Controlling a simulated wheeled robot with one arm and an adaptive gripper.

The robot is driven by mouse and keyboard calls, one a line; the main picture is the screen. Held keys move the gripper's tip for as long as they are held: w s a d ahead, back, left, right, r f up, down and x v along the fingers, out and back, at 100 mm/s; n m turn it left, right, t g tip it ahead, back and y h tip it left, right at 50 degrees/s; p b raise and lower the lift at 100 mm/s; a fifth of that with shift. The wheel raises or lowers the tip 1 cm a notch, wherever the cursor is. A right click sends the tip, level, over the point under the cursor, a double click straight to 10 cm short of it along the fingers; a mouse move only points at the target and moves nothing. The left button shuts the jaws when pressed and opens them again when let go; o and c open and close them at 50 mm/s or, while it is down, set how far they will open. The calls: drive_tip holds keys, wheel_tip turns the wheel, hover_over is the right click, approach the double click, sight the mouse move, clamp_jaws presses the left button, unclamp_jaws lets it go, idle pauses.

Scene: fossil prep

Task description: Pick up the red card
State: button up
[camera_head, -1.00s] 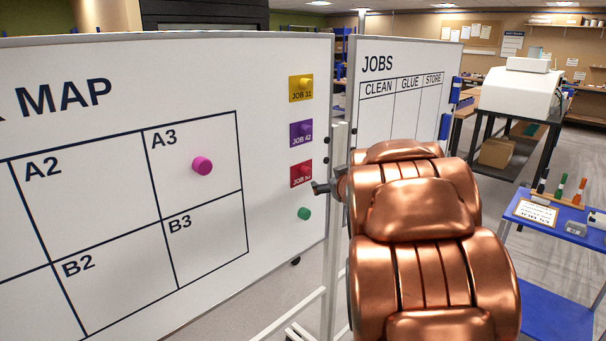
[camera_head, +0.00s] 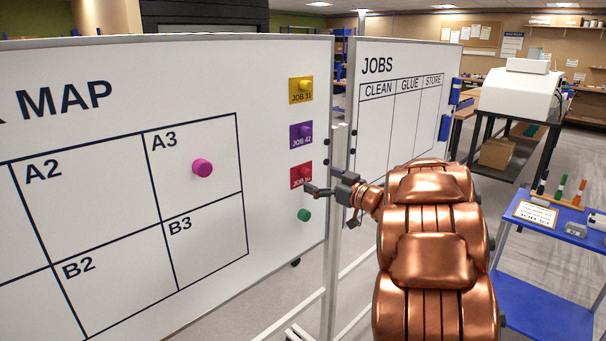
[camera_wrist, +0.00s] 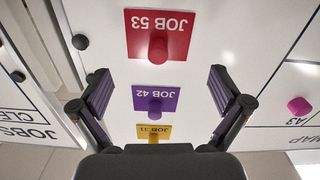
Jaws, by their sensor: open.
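The red card (camera_head: 301,175), marked JOB 53 in the wrist view (camera_wrist: 145,42), is flat on the white MAP board (camera_head: 275,130). A red round magnet (camera_wrist: 158,50) sits on it. In the head view it is the lowest of three cards near the board's right edge. My gripper (camera_head: 331,205) is open and empty, just right of and below the red card. In the wrist view the spread fingers (camera_wrist: 160,90) frame the purple card, and the red card appears upside down beyond the fingertips. No contact with the card is visible.
The purple card (camera_head: 301,135) and yellow card (camera_head: 301,90) are above the red one. A green magnet (camera_head: 304,214) is just below it, and a pink magnet (camera_head: 202,168) is in A3. The JOBS board (camera_head: 400,130) stands to the right. A blue cart (camera_head: 548,290) stands at right.

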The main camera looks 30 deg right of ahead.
sight(309, 172)
drive_tip(key=shift+p+x, duration=0.85)
drive_tip(key=shift+x, duration=1.85)
drive_tip(key=shift+s+d+r, duration=0.1)
clamp_jaws()
drive_tip(key=shift+s+r+b, duration=0.15)
drive_tip(key=shift+r+b, duration=0.05)
drive_tip(key=shift+b, duration=0.1)
wheel_tip(309, 172, up, 6)
drive_tip(key=shift+s+r+b, duration=0.15)
drive_tip(key=shift+r+b, duration=0.1)
drive_tip(key=shift+b, duration=0.15)
drive_tip(key=b+v, duration=0.3)
drive_tip(key=v, duration=1.6)
